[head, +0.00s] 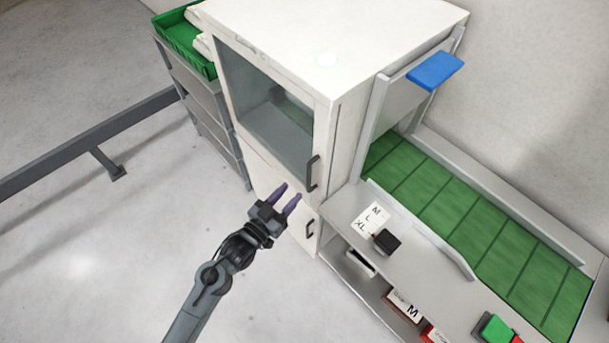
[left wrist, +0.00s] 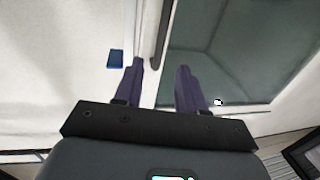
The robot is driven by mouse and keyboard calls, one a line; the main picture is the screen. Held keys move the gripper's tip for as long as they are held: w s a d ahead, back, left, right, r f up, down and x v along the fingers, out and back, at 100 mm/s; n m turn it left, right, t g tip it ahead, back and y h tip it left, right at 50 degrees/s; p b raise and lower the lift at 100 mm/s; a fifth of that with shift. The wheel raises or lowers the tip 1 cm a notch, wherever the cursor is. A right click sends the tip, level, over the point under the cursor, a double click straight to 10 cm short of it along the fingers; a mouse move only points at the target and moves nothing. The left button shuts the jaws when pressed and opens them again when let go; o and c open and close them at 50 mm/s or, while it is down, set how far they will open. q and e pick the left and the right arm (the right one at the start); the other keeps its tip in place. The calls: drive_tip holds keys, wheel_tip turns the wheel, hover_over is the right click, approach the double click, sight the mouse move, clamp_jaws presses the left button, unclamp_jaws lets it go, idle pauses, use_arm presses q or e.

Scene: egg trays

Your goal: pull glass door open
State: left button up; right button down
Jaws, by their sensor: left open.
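The glass door (head: 265,108) is the front of a tall white cabinet (head: 350,45) and looks closed. Its dark vertical handle (head: 313,173) is at the door's lower right. My left gripper (head: 288,195) is open and empty, with purple fingers, a little below and left of that handle in the head view. In the left wrist view the glass door (left wrist: 240,50) fills the right, and the handle (left wrist: 162,35) lies ahead of the gap between the fingers (left wrist: 160,80), apart from them. My right gripper is not in view.
A lower cabinet door has a second handle (head: 310,229). A workbench (head: 405,250) with a size card (head: 372,220) and a small black device (head: 387,242) stands to the right, beside a green conveyor (head: 480,215). A shelf with a green crate (head: 178,32) is on the left. The floor in front is open.

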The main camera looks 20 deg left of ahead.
sight(308, 174)
use_arm(q)
drive_tip(key=x, duration=0.8)
drive_tip(key=shift+w, duration=0.1)
clamp_jaws()
